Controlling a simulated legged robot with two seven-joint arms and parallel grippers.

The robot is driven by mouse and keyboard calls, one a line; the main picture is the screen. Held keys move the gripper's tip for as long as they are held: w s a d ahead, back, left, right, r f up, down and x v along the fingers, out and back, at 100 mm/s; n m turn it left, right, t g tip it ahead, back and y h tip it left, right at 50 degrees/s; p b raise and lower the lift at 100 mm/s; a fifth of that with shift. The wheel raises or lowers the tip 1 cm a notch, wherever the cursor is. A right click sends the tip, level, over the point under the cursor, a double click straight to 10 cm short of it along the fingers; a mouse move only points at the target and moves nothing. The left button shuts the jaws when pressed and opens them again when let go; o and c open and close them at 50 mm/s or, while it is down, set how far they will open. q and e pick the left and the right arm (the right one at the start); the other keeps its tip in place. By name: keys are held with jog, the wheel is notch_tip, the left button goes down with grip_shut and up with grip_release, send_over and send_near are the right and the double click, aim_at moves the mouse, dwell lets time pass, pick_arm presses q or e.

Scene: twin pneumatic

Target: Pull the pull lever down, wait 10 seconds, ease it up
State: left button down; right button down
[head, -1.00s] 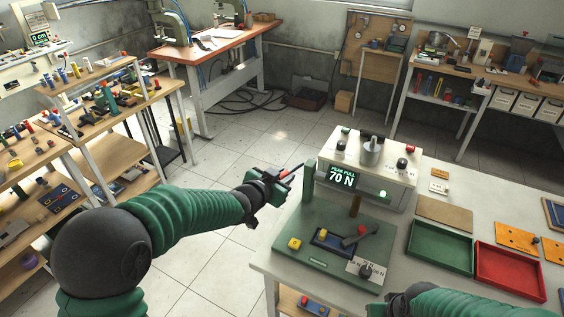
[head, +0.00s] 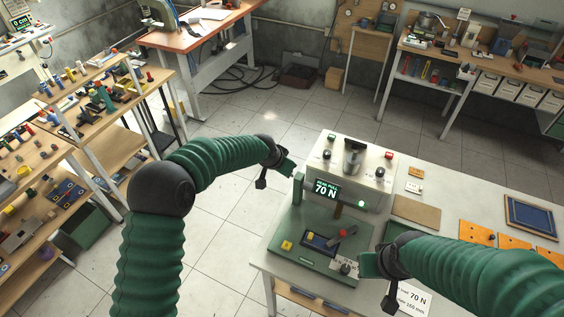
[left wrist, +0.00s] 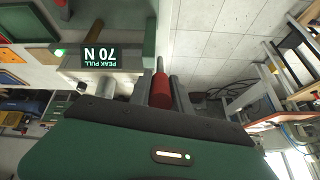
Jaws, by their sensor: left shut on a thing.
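The test stand (head: 320,250) is a green base with a white box behind it on the bench. Its display (head: 326,189) reads 70 N, and a green lamp glows beside it. My left gripper (head: 286,166) is at the stand's left side. In the left wrist view its fingers (left wrist: 160,92) are shut on the red grip of the pull lever (left wrist: 160,90), whose metal rod runs on beyond. The lever is hidden in the head view.
A card (head: 412,297) marked 70 N and 160 mm lies under my right arm. Orange plates (head: 477,233) lie at the right. Open floor lies left of the bench.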

pick_arm(q)
jog(key=shift+w+r, duration=0.15)
pick_arm(e)
jog(key=shift+w+r, duration=0.1)
pick_arm(q)
jog(key=c, duration=1.5)
grip_release()
jog(key=shift+o, duration=1.2)
jog(key=shift+w, duration=0.1)
jog(key=shift+o, duration=0.3)
jog(key=shift+d, duration=0.1)
pick_arm(e)
jog(key=shift+w, duration=0.2)
pick_arm(q)
jog(key=shift+f, duration=0.2)
pick_arm(e)
jog(key=shift+d, duration=0.1)
pick_arm(q)
jog(key=shift+r, duration=0.1)
